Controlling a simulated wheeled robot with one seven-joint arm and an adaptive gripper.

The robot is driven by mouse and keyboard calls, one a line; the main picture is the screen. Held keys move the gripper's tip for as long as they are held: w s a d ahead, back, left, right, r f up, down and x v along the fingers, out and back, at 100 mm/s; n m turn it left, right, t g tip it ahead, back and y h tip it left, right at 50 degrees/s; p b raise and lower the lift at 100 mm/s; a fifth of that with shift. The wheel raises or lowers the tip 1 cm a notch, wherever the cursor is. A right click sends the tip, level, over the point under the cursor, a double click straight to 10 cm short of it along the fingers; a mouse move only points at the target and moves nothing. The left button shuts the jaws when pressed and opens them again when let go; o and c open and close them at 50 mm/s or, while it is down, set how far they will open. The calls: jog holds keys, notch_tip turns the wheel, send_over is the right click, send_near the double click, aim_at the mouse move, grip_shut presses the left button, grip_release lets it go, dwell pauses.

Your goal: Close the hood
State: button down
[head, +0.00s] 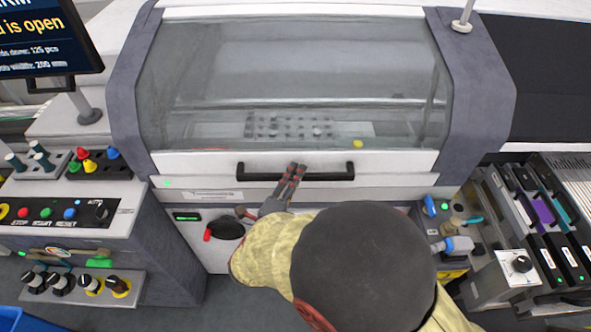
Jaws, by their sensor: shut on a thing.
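The hood (300,75) is a large clear window with a white front edge between two grey side pillars. It looks lowered over the machine, with its white edge close to the front panel. I cannot tell whether a thin gap remains. A black bar handle (328,176) runs along its front edge. My gripper (295,171) reaches up from below and is shut on the handle near its middle. My arm hides part of the front panel beneath. A screen (42,42) at the upper left shows words ending in "is open".
A button console (70,212) with knobs stands at the left. Feeder cassettes (540,215) and a small panel with a blue-grey tool (452,244) are at the right. A black knob (226,228) with a red lever sits on the front panel below the handle.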

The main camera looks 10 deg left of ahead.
notch_tip(320, 180, up, 6)
jog(key=s+g+p, duration=0.1)
jog(key=s+p, duration=0.1)
jog(key=p, duration=0.6)
jog(key=shift+s+d+f+p, duration=0.2)
jog(key=shift+s+d+p, duration=0.1)
jog(key=shift+p, duration=0.05)
jog(key=c, duration=1.6)
grip_release()
jog(key=shift+f, duration=0.1)
jog(key=shift+c, duration=0.2)
jog(key=shift+s, duration=0.1)
jog(key=v, duration=1.2)
